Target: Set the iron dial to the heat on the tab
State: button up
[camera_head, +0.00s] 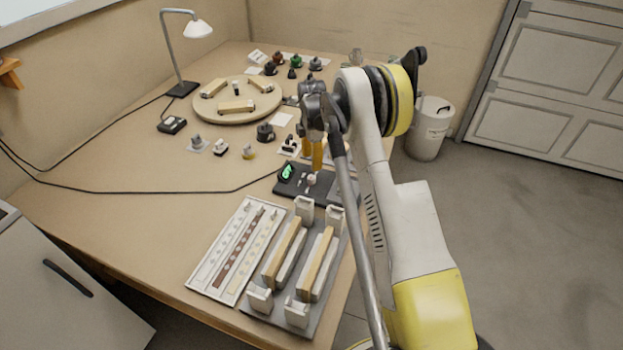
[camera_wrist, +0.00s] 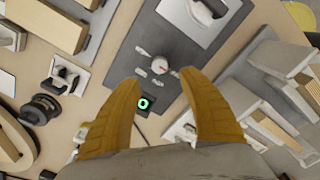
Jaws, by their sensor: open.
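A dark station (camera_head: 300,189) sits near the right edge of the bench, with a lit green display (camera_head: 287,171) and a small pale dial (camera_head: 311,180). In the wrist view the pale round dial (camera_wrist: 160,66) carries a small red mark, and the green display (camera_wrist: 144,103) shows below it. My gripper (camera_head: 314,167) is above the station, pointing down. In the wrist view my gripper (camera_wrist: 158,76) is open, with its yellow fingers on either side of the dial. Whether they touch it cannot be told. I cannot make out a heat value on any tab.
In front of the station lie a grey fixture (camera_head: 262,311) with wooden bars and a white strip board (camera_head: 207,268). A round wooden turntable (camera_head: 237,119), a lamp (camera_head: 198,30) and several small knobs stand farther back. Bare bench shows at the left.

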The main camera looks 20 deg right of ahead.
aim_at(312, 177)
notch_tip(312, 177, down, 9)
jog(key=shift+r+b, duration=0.1)
jog(key=shift+b, duration=1.1)
grip_shut()
